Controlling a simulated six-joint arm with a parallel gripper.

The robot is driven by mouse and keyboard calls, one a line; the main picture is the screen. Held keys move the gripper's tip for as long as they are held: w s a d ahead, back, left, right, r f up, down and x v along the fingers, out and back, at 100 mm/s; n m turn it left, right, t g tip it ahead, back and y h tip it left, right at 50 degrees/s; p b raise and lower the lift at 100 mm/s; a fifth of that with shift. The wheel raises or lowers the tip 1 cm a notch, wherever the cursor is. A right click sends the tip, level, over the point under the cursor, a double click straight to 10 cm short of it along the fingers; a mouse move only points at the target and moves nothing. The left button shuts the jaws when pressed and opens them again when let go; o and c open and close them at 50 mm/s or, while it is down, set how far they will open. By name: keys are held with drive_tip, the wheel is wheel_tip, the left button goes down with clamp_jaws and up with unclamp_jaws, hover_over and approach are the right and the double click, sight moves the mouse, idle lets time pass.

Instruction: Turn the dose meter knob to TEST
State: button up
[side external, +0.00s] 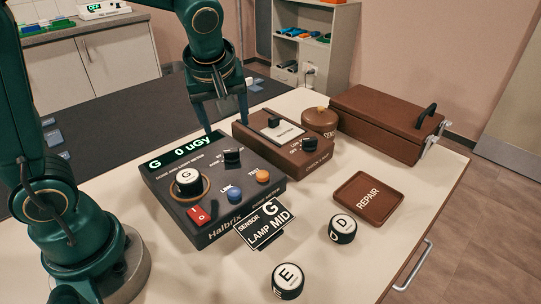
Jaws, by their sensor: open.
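The dose meter (222,212) is a dark box on the pale table, with a lit display (180,151) reading "G 0 uGy". Its black knob (232,157) sits near the back right of its top; the small labels around it are too blurred to tell where it points. A round sensor marked G (188,179) sits in a ring on the left. A blue button (235,195), an orange button (263,176) labelled TEST and a red switch (198,214) are in front. My gripper (226,122) is open and empty, pointing down, apparently above and behind the knob.
A brown check lamp box (283,141) with knobs stands close behind right. Beyond are a brown round pot (320,121) and brown case (386,116). A REPAIR tray (368,200), pucks D (343,229) and E (287,281), and a card (264,226) lie in front.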

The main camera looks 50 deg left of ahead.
drive_tip(key=g, duration=0.1)
hover_over(231, 151)
drive_tip(key=s+d, duration=0.1)
drive_tip(key=d, duration=0.1)
wheel_tip(231, 151, down, 4)
drive_tip(key=shift+s+f, duration=0.1)
drive_tip(key=shift+x, duration=2.2)
clamp_jaws()
